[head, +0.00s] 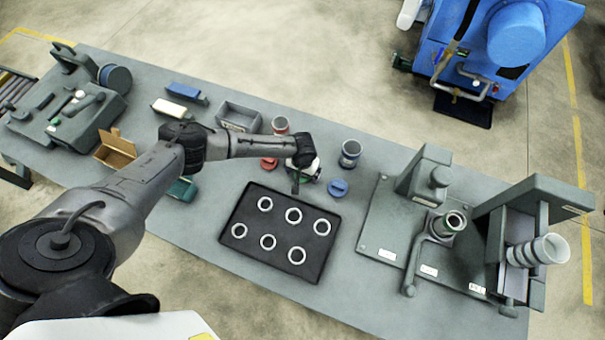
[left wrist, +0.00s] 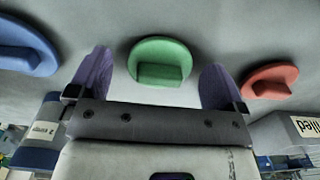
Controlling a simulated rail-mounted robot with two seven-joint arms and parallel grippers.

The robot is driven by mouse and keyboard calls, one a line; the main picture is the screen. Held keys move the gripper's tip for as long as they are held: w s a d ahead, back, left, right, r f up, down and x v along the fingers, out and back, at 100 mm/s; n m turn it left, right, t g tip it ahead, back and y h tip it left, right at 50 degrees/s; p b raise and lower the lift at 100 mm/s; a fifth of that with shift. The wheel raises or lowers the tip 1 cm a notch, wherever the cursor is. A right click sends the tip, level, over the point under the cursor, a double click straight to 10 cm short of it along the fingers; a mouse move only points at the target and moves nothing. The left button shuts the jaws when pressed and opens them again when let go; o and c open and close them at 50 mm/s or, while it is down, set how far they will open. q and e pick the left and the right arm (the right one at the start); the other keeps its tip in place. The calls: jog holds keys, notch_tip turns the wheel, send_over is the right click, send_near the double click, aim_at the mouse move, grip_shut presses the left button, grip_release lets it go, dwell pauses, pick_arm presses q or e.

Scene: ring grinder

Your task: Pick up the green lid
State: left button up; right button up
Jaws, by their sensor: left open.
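The green lid (left wrist: 160,62) is a round disc with a raised grip bar. In the left wrist view it lies on the grey table between the two purple fingers of my left gripper (left wrist: 158,85). The fingers are spread, with a gap on both sides of the lid. In the head view my left gripper (head: 305,178) is low over the table, and it hides most of the lid. My right gripper does not show.
The blue lid (head: 338,188) and red lid (head: 268,163) lie on either side of my left gripper. A blue can (head: 350,154) and red can (head: 280,126) stand behind. A black tray of several rings (head: 280,232) lies in front. A grey machine (head: 435,200) stands right.

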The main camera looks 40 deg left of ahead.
pick_arm(q)
jog(key=shift+c, duration=0.5)
jog(key=c, duration=0.9)
